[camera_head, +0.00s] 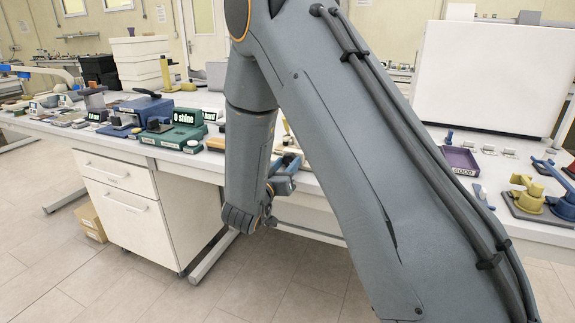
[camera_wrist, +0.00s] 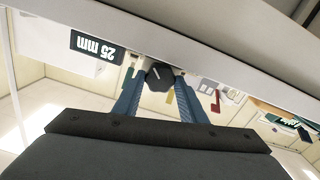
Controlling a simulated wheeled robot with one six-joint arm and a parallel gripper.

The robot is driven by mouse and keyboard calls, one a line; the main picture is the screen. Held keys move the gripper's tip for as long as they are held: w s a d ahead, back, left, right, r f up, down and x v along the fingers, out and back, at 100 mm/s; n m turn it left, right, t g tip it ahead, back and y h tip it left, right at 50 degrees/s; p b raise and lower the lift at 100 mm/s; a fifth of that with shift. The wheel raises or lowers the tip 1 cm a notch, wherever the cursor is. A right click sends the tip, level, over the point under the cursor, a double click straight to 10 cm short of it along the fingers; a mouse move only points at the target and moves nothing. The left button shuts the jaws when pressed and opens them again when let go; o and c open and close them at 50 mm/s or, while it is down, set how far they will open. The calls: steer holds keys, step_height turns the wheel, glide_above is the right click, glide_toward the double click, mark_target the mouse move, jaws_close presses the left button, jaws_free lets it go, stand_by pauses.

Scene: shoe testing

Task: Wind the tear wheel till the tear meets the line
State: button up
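My gripper (camera_wrist: 160,80) has its two blue fingers on either side of a dark many-sided knob (camera_wrist: 159,78) with a pale line on its face. The fingertips appear to touch the knob's sides, so the gripper looks shut on it. In the head view my gripper (camera_head: 285,175) is at the front edge of the table, partly hidden by my arm. A dark sign reading "25 mm" (camera_wrist: 97,47) shows upside down left of the knob in the wrist view. I cannot make out the tear or its line in either view.
The white table (camera_head: 308,180) holds green and blue bench devices (camera_head: 168,137) on the left. A purple tray (camera_head: 458,160) and yellow and blue fixtures (camera_head: 530,195) stand on the right. A white drawer cabinet (camera_head: 140,200) is under the table. My arm hides the middle.

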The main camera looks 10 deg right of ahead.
steer(key=shift+m, duration=0.3)
steer(key=m+b, duration=0.2)
steer(key=m, duration=0.2)
steer(key=shift+s+d+f, duration=0.1)
steer(key=shift+m+b, duration=1.1)
steer(key=shift+m, duration=1.1)
steer(key=o, duration=1.1)
steer(key=shift+s, duration=0.1)
